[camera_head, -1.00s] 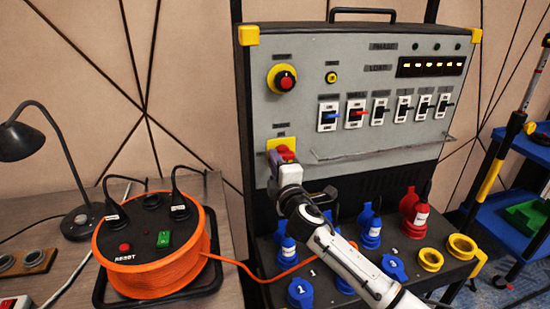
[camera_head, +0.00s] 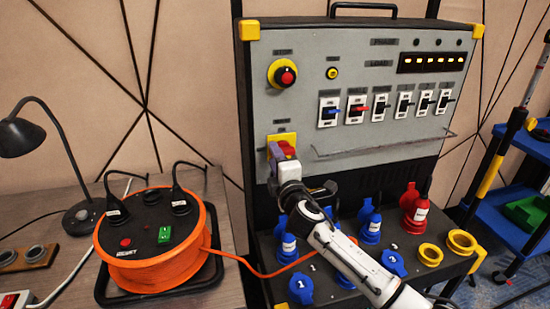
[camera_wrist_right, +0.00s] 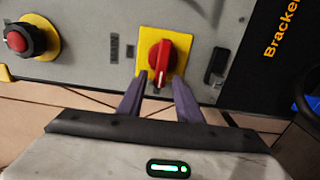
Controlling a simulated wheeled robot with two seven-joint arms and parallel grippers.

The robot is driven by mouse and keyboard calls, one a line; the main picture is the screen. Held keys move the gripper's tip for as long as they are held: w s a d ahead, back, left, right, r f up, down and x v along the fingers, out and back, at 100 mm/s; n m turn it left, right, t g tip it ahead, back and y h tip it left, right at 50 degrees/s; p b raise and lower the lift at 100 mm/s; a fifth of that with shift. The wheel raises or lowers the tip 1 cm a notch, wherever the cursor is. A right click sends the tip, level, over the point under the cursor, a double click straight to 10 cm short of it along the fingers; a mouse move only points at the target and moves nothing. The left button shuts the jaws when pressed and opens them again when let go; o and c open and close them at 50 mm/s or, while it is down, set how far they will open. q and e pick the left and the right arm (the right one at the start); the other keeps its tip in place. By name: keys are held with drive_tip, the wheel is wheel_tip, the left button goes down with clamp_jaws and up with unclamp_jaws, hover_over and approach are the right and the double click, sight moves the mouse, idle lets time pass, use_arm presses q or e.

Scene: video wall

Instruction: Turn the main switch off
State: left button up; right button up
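The main switch is a red rotary handle (camera_wrist_right: 161,58) on a yellow plate (camera_wrist_right: 183,45), mounted on the grey panel. In the right wrist view, its handle points down the picture. In the head view, the yellow plate (camera_head: 272,140) is at the panel's lower left, mostly hidden behind my right gripper (camera_head: 284,151). In the wrist view, my right gripper (camera_wrist_right: 159,80) is open. Its two purple fingers stand on either side of the handle's lower end, with small gaps apparent; contact is unclear. My left gripper is not in view.
A red emergency button (camera_head: 285,76) on a yellow base is above the switch. A row of breakers (camera_head: 380,107) and lit amber lamps (camera_head: 431,62) lie to its right. Blue sockets (camera_head: 371,228) are below. An orange cable reel (camera_head: 152,240) and black lamp (camera_head: 22,136) stand left.

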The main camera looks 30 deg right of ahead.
drive_tip(key=shift+s, duration=0.15)
drive_tip(key=v, duration=1)
drive_tip(key=shift+b, duration=0.3)
